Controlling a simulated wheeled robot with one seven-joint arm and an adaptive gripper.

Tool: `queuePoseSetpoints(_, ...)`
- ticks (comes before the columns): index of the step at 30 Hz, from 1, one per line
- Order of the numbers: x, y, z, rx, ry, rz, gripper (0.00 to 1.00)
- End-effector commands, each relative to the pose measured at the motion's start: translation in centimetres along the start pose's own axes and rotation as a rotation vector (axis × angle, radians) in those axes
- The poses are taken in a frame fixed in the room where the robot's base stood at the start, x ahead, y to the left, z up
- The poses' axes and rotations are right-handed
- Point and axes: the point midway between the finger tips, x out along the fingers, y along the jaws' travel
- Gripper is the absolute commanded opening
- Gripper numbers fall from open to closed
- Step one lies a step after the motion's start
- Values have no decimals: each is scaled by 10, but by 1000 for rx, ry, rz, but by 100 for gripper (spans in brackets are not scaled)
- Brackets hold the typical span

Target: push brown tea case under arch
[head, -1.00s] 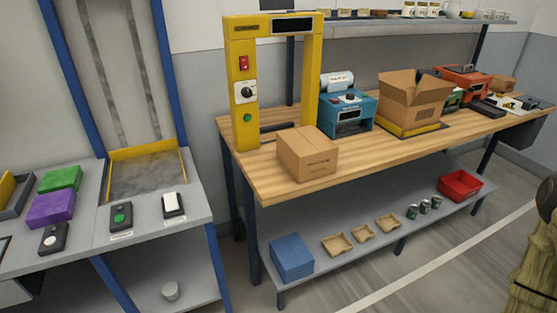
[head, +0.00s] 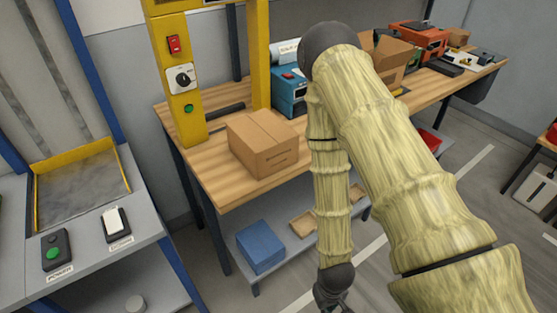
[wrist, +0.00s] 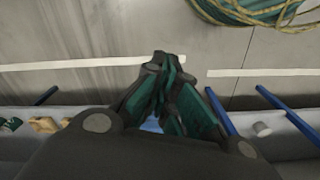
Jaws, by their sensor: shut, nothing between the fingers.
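The brown tea case (head: 262,143) is a closed cardboard box on the wooden bench, in front of the arch in the head view. The yellow arch (head: 182,85) stands on the bench behind the case, with a red switch, a dial and a green button on its left post. My gripper (head: 335,297) hangs low at the bottom of the head view, to the right of the case and well below the bench top, touching nothing. In the wrist view my gripper (wrist: 165,85) is shut and empty, over the floor. The case is not in the wrist view.
A blue machine (head: 290,92) stands right of the arch. My arm hides part of the bench behind it. The lower shelf holds a blue box (head: 261,246) and cardboard trays (head: 303,223). A grey counter (head: 90,245) with button boxes stands at left.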

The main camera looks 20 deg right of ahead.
Motion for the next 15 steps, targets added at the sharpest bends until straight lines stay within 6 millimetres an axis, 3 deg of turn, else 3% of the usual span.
queuePoseSetpoints(1, -20, -1, -23, -21, 11, 3, 0)
queuePoseSetpoints(3, -40, -1, -48, -48, 11, 6, 0)
queuePoseSetpoints(8, -90, -1, -101, -101, 9, 11, 0)
queuePoseSetpoints(15, -183, -2, -173, -176, 9, 13, 0)
